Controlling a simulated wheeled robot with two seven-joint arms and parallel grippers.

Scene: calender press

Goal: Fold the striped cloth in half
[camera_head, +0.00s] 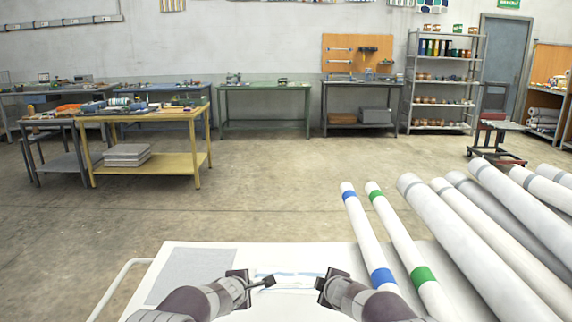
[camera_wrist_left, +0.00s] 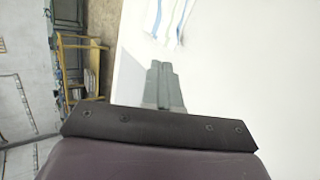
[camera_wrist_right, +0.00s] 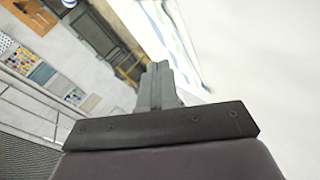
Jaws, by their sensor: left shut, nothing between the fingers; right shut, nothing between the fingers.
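The striped cloth (camera_head: 285,275) is white with thin blue stripes and lies on the white table (camera_head: 180,252), partly hidden between my two grippers in the head view. It also shows at the top of the left wrist view (camera_wrist_left: 168,18) and of the right wrist view (camera_wrist_right: 176,38). My left gripper (camera_head: 268,282) is at the cloth's left side, with its fingers together and empty. My right gripper (camera_head: 322,284) is at the cloth's right side, also shut and empty. I cannot tell whether either touches the cloth.
A grey speckled sheet (camera_head: 195,275) lies on the table to the left. White tubes with blue bands (camera_head: 365,240) and green bands (camera_head: 400,240), and several thick white rolls (camera_head: 465,245), lie to the right. Workbenches stand far behind, across open floor (camera_head: 270,190).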

